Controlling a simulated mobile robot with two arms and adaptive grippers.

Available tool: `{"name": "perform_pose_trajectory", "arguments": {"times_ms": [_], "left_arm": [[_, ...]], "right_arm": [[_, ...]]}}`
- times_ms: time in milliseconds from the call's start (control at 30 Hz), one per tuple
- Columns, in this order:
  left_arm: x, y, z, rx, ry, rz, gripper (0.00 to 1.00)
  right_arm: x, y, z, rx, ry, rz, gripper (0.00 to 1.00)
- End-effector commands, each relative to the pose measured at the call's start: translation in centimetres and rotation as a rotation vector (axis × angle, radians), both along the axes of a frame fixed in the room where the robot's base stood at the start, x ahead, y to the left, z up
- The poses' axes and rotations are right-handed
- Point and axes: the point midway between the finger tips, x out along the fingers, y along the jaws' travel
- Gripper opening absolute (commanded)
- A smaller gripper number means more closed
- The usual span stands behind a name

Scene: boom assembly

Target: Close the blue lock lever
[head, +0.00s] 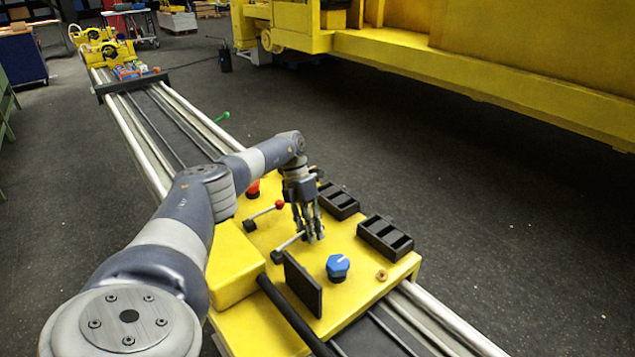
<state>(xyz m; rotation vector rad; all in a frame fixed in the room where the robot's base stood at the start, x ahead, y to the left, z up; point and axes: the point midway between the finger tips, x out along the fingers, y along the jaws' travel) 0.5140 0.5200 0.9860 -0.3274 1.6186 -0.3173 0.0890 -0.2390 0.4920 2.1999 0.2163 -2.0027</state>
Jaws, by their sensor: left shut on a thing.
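My left gripper (308,236) points down over the yellow control panel (328,314). Its fingers are shut on the end of a lever (287,244), taken as the blue lock lever. The lever's grey shaft runs from a dark pivot on the panel up to the fingers. Its knob is hidden by the fingers, so I cannot see its colour. A second lever with a red knob (279,205) lies just behind and left of the gripper, apart from it. My right gripper is not in view.
A blue rotary knob (338,266) stands right of the gripper, and a black upright plate (303,284) stands in front. Two black switch blocks (385,238) (339,201) sit along the right edge. A red button (253,189) is behind. Rails (136,140) run to the back left.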

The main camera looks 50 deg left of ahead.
Motion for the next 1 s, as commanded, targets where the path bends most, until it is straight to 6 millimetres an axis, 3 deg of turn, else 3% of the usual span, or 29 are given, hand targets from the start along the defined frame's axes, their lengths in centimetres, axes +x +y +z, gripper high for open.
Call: {"name": "perform_pose_trajectory", "arguments": {"times_ms": [467, 500, 600, 1000], "left_arm": [[-0.15, -0.04, -0.07, 0.001, 0.007, 0.001, 0.0], [-0.15, -0.04, -0.07, 0.0, 0.007, 0.001, 0.25], [-0.17, -0.06, -0.07, 0.0, 0.008, 0.001, 0.46], [-0.2, 0.11, 0.25, 0.0, 0.011, 0.001, 0.46]], "right_arm": [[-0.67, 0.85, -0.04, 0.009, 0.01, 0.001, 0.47], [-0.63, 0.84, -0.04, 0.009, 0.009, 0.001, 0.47], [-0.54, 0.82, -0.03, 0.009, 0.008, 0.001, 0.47], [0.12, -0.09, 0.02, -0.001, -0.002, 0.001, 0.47]]}}
